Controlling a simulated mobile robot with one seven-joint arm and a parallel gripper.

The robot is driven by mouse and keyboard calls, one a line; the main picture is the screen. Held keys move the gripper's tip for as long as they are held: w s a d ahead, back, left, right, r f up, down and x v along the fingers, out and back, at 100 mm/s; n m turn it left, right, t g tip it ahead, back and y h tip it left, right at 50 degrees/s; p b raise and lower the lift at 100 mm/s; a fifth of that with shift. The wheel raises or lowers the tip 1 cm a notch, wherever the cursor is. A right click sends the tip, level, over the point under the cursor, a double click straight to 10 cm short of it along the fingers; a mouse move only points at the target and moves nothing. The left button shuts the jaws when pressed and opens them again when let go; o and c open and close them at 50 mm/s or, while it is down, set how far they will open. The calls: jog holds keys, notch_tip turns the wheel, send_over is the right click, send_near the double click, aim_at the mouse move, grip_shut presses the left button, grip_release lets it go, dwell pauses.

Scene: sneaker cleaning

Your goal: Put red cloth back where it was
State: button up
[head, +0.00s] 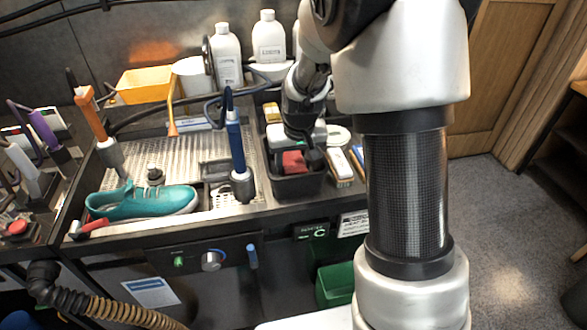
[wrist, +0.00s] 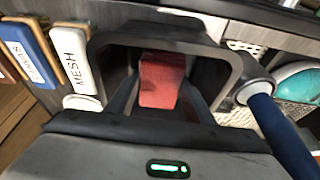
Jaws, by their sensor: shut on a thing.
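The red cloth (head: 293,162) is in the black open bin (head: 297,187) at the right end of the wash station. My gripper (head: 306,157) reaches down into this bin from above, and my arm hides part of it. In the wrist view, the red cloth (wrist: 162,78) sits between the two dark fingers of my gripper (wrist: 161,98), which are shut on it. The walls of the bin (wrist: 100,42) surround the cloth and fingers. The bin floor under the cloth is mostly hidden.
A blue-handled tool (head: 236,150) stands upright just left of the bin. A teal sneaker (head: 145,202) lies on the metal tray further left. Brushes, one marked MESH (wrist: 76,60), lie beside the bin. White bottles (head: 227,55) stand behind.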

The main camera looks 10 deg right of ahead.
jog(key=shift+f, duration=1)
jog(key=o, duration=1.1)
jog(key=shift+r, duration=0.45)
jog(key=p+v, duration=0.1)
jog(key=v, duration=1)
jog(key=shift+s, duration=0.1)
jog(key=s+r+t, duration=0.1)
jog(key=s+r, duration=0.4)
jog(key=s, duration=0.6)
jog(key=s+r+t, duration=0.1)
jog(key=s+r, duration=0.5)
jog(key=s, duration=0.5)
